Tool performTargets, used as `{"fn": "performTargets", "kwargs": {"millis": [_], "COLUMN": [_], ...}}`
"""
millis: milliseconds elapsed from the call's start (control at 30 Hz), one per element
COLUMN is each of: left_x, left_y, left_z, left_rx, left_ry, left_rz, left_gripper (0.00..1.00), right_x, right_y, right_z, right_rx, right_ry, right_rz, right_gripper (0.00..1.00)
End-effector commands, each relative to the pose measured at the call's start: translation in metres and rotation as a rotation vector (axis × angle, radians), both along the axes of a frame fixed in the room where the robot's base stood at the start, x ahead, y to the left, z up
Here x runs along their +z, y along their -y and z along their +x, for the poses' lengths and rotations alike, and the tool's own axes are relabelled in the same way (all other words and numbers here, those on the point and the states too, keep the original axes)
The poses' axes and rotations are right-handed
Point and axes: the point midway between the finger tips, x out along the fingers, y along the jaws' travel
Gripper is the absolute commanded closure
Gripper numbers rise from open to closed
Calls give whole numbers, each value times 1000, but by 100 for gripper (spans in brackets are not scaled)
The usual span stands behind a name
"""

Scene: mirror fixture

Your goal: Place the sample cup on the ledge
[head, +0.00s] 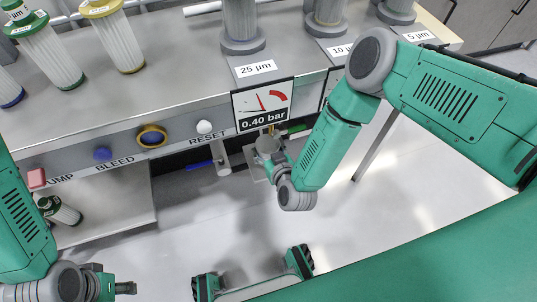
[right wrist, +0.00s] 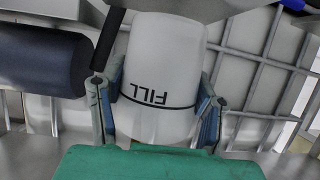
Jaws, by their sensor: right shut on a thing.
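The sample cup (right wrist: 162,60) is whitish, with a black line and the word FILL upside down in the right wrist view. My right gripper (right wrist: 160,95) is shut on it, one finger on each side. In the head view, my right gripper (head: 268,148) is at the bench front, just below the pressure gauge; I cannot make out the cup clearly there. A small grey plate (head: 254,168) beside that gripper may be the ledge, partly hidden by the arm. My left gripper (head: 124,288) is low at the left, away from the bench front; its opening does not show.
A gauge (head: 263,106) reading 0.40 bar hangs close above my right gripper. A pipe (head: 222,158) with a blue handle (head: 199,165) is to its left. Knobs line the bench front (head: 120,150); filter cartridges (head: 115,40) stand on top. A dark cylinder (right wrist: 45,58) is left of the cup.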

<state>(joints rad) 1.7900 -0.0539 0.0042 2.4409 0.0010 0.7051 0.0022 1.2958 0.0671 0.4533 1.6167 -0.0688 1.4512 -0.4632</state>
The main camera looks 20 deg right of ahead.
Motion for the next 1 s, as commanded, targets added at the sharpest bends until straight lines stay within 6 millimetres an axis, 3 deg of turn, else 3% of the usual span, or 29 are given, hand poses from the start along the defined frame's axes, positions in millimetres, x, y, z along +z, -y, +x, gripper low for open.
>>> {"fn": "performTargets", "kwargs": {"millis": [100, 367, 400, 433, 767, 1000], "left_x": [-13, -12, -12, -12, -10, 9], "left_y": [0, 1, 1, 1, 0, 0], "left_z": [0, 0, 0, 0, 0, 0], "left_rx": [0, -1, -1, -1, 0, -1], "left_ry": [-1, 0, 0, 0, -1, -1], "left_rz": [0, -1, -1, -1, 0, 0], "left_gripper": [60, 60, 60, 60, 60, 60], "right_x": [-23, -23, -22, -22, -20, -4], "right_y": [4, 5, 4, 4, 2, 6], "right_z": [-1, 0, 0, 0, -4, -41], "right_rx": [-2, -2, -2, -2, -2, 1], "right_ry": [-2, 0, 0, 0, -1, -5], "right_rz": [3, 6, 5, 4, 1, 5], "right_gripper": [57, 57, 32, 25, 25, 25]}}
